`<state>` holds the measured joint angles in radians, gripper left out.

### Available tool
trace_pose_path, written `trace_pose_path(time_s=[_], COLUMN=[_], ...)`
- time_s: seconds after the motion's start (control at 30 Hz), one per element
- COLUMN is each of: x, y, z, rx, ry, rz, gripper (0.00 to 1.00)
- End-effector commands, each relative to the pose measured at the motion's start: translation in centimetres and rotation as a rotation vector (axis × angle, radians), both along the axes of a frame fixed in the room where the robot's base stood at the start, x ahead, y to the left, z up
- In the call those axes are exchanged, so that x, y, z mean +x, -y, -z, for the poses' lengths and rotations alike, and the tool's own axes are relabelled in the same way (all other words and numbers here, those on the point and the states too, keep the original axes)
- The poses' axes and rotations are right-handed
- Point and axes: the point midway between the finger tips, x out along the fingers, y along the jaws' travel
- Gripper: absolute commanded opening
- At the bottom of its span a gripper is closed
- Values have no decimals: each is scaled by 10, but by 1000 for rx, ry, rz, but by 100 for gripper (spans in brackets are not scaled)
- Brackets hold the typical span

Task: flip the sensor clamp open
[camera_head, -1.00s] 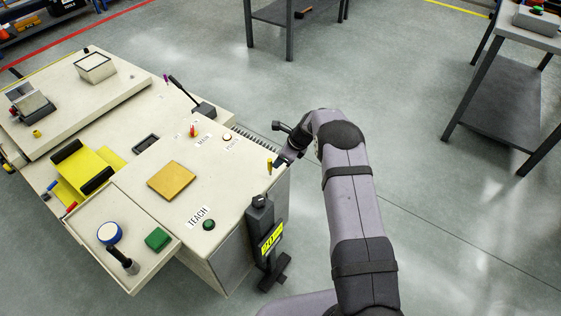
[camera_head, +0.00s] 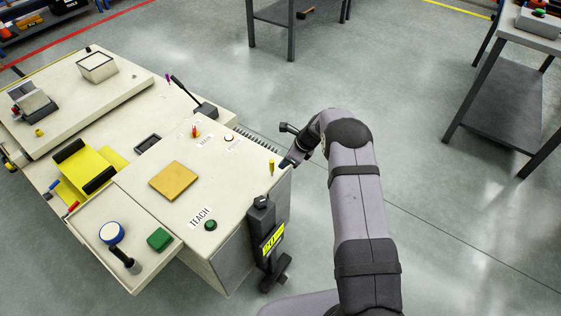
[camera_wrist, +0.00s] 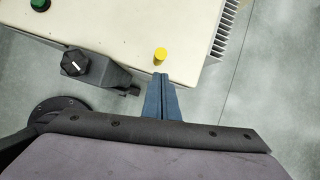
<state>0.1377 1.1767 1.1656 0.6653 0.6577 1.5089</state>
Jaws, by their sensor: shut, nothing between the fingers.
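I cannot tell for sure which part is the sensor clamp. A black lever with a dark base (camera_head: 205,110) stands at the far edge of the cream cabinet (camera_head: 232,185) and may be it. My gripper (camera_head: 284,164) is at the cabinet's right corner, well to the right of and nearer than that lever. In the wrist view my gripper's blue fingers (camera_wrist: 160,78) are shut together and empty. Their tips lie just short of a yellow peg (camera_wrist: 161,54) on the cabinet top; the peg also shows in the head view (camera_head: 271,168). The lever is outside the wrist view.
A black post with a knob (camera_wrist: 75,64) stands left of my fingers; in the head view it carries a yellow sign (camera_head: 272,239). A green button (camera_head: 210,225), an orange plate (camera_head: 174,181) and a tray (camera_head: 150,268) are on the left. Open floor lies right.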

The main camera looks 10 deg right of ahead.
Motion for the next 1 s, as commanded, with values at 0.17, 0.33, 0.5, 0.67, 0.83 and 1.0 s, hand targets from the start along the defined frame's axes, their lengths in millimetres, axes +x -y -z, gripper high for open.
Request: trace_pose_path(time_s=[0.17, 0.33, 0.5, 0.67, 0.83, 1.0], x=[-13, -19, -23, -26, -28, -28], y=[21, 27, 33, 36, 38, 38], z=[-11, -40, -67, -83, -91, -92], rx=[-1, -2, -2, -2, -2, -1], ry=[-3, -6, -9, -12, -13, -14], rz=[1, 2, 0, 0, 1, 2], gripper=[0, 0, 0, 0, 0, 0])
